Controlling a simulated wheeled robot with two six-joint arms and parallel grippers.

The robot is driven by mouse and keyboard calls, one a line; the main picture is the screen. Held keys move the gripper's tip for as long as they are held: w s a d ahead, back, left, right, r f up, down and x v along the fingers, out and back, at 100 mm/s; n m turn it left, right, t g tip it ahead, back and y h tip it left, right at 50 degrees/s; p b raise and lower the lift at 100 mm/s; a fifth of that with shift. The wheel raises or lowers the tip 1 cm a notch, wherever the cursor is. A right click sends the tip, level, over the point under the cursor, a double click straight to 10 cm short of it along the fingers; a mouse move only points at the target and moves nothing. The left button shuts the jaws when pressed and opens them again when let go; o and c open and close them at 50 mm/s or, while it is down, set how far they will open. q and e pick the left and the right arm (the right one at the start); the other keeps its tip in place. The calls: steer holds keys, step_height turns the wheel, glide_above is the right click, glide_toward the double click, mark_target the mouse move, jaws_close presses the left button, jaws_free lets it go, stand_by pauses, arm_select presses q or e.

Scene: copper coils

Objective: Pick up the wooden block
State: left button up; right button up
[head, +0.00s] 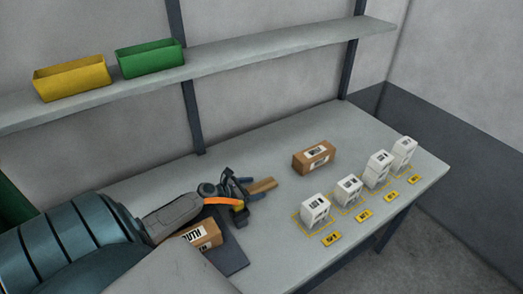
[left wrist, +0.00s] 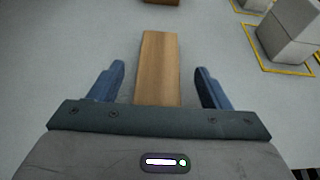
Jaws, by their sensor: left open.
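The wooden block (head: 264,185) is a plain light-brown bar lying flat on the grey table. In the left wrist view, the block (left wrist: 158,60) points away from my left gripper, and its near end is hidden behind the gripper body. My left gripper (head: 253,188) is open low over the table at the block's near end. In the left wrist view its blue fingers (left wrist: 160,80) stand on either side of the block, with a gap on each side. My right gripper is not in view.
A cardboard box (head: 314,157) stands beyond the block. Several white boxes (head: 315,209) stand on yellow-outlined squares to the right, with yellow labels (head: 331,239) before them. Another cardboard box (head: 208,233) lies beside my left arm near a dark mat (head: 232,258). A shelf (head: 240,62) holds yellow and green bins.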

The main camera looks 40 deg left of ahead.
mark_target(260, 187)
arm_select(q)
steer(key=x, duration=0.3)
steer(key=shift+a+f, duration=0.1)
steer(key=shift+c, duration=0.4)
steer(key=c, duration=1)
